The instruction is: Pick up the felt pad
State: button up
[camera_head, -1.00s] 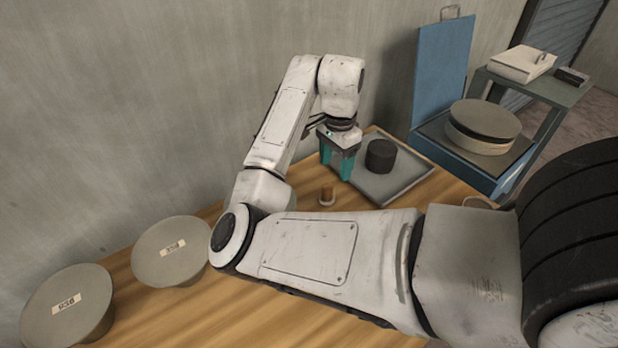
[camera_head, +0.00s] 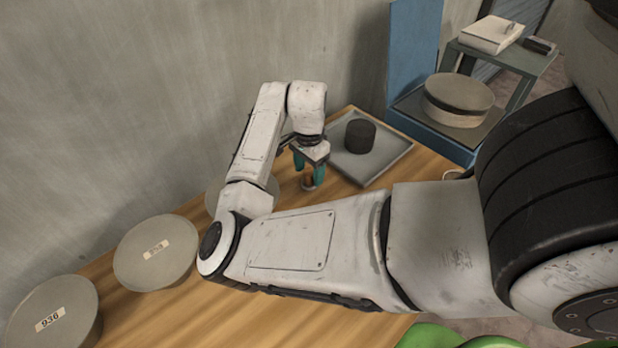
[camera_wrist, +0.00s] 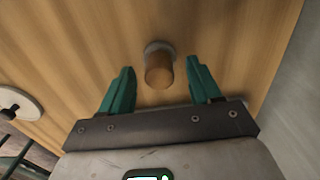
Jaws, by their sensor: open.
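A small brown cylinder on a pale round base, which I take to be the felt pad (camera_wrist: 158,72), stands upright on the wooden table. In the head view the felt pad (camera_head: 308,184) is partly hidden by my fingers. My gripper (camera_wrist: 160,65) is open, with one teal finger on each side of the brown handle. In the wrist view gaps show between the handle and both fingers. In the head view my gripper (camera_head: 309,172) points down at the pad, just in front of the grey tray. Whether the fingers touch the pale base cannot be told.
A grey tray (camera_head: 398,158) with a dark cylinder (camera_head: 360,136) lies right behind the gripper. A blue stand with a round drum (camera_head: 458,98) is at right. A wall runs behind.

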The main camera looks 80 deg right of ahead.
jog(key=shift+f, duration=0.55)
jog(key=c, duration=1.1)
jog(key=shift+r, duration=0.5)
notch_tip(320, 180, up, 2)
jog(key=shift+r, duration=0.15)
jog(key=shift+s+a+r+p, duration=0.15)
jog(key=shift+s+a+r, duration=0.45)
jog(key=shift+s+r, duration=1.35)
jog(key=shift+s+a+r+p, duration=0.2)
jog(key=shift+s+a+r, duration=0.35)
jog(key=shift+s+r, duration=1.4)
jog(key=shift+s+a+r+p, duration=0.15)
jog(key=shift+s+a+r, duration=0.65)
jog(key=shift+s, duration=2.1)
jog(key=shift+d+r, duration=0.15)
jog(key=shift+d, duration=0.05)
